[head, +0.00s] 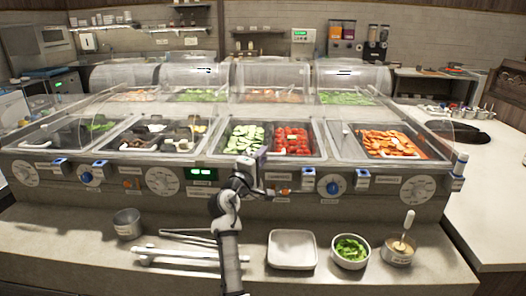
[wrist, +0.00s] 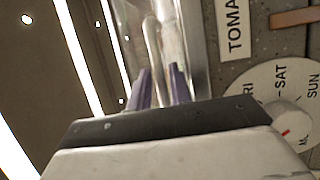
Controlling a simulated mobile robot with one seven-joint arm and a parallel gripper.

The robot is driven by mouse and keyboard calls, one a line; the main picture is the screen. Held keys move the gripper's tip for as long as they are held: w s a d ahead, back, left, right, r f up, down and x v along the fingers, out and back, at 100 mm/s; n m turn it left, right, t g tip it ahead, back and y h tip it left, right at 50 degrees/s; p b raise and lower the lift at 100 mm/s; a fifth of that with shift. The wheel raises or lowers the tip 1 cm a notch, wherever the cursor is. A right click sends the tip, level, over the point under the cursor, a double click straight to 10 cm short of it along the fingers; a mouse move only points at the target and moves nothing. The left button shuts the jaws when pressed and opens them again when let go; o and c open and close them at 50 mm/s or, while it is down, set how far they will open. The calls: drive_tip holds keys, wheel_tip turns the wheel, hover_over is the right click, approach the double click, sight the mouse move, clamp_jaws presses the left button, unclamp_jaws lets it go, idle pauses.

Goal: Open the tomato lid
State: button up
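Red tomato pieces (head: 291,140) lie in the right part of the middle front well, beside sliced cucumber (head: 245,139). A clear cover seems to lie over this well, but its edges are hard to make out. My gripper (head: 262,156) is at the front edge of the tomato part. In the wrist view, its two purple fingers (wrist: 162,86) stand a little apart, with clear, shiny material and pale bars just beyond them. Whether they touch or hold a handle cannot be told. A label reading "TOMA" (wrist: 234,27) is to their right.
A day dial (wrist: 262,98) is close to my gripper's right. On the front counter stand a white tray (head: 292,262), a bowl of greens (head: 351,264), a cup with a utensil (head: 399,255) and a metal pot (head: 128,230). Curved clear guards (head: 270,75) rise behind the wells.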

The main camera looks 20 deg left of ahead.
drive_tip(key=shift+w+r, duration=0.1)
drive_tip(key=shift+w, duration=0.5)
clamp_jaws()
drive_tip(key=shift+r, duration=0.1)
